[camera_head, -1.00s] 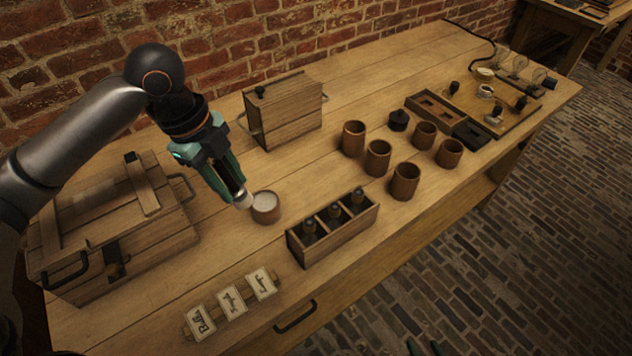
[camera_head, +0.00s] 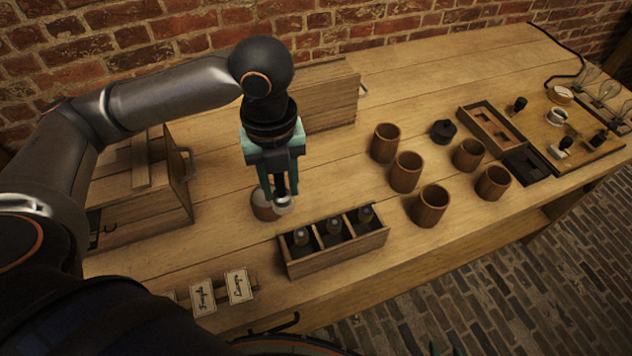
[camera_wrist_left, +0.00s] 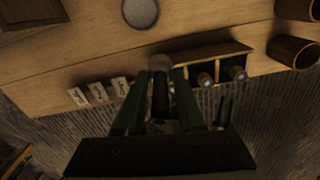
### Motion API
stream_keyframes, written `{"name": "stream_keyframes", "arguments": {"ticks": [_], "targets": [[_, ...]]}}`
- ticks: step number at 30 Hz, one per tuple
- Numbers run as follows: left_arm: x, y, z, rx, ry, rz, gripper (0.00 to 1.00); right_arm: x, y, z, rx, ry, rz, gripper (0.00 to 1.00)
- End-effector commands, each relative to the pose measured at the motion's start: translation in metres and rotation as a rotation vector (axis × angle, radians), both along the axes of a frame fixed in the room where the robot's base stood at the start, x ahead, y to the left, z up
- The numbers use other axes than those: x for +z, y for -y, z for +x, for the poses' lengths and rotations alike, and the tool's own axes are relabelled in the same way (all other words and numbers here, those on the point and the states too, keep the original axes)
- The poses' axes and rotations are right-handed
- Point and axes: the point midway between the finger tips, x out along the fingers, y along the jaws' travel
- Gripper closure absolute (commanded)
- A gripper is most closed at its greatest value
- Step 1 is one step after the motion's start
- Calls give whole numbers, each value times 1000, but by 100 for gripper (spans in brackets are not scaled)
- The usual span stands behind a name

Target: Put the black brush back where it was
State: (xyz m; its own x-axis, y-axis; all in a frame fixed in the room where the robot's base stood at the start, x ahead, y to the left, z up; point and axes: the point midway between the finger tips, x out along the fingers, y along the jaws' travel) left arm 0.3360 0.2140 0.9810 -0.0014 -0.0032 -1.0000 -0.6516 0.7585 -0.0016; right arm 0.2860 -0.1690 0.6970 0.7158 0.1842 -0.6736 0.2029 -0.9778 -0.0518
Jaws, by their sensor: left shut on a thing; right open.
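My left gripper (camera_head: 280,185) points down and is shut on the black brush (camera_wrist_left: 160,95), a dark stick with a pale round end. In the head view the brush's pale end overlaps the right side of a small brown pot (camera_head: 264,211) with a pale top; I cannot tell whether they touch. A wooden rack (camera_head: 340,258) stands just to the right and nearer, with a dark, pale-topped item in each of its three compartments. The tips of my right gripper (camera_head: 446,346) show dimly at the bottom edge, apart and empty, beyond the table's front.
Several brown wooden cups (camera_head: 432,207) and a black lidded item (camera_head: 443,130) stand to the right. Label cards (camera_head: 238,287) lie at the front left. A wooden crate (camera_head: 145,205) and a wooden box (camera_head: 335,95) stand behind. Bare tabletop lies between rack and cups.

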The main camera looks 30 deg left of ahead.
Motion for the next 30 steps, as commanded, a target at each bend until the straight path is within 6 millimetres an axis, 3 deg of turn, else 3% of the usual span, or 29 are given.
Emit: {"name": "stream_keyframes", "arguments": {"ticks": [9,15,23,30], "targets": [[-37,-2,72,5,-4,-2,100,-8,0,-1,1,-1,0,50],[-71,-3,100,4,-2,-1,100,-12,0,-1,1,-1,0,50],[-87,-4,113,2,-1,-2,100,-14,0,-1,0,-1,1,50],[-117,-4,115,1,-1,-1,100,-16,0,-1,0,-1,1,50]]}}
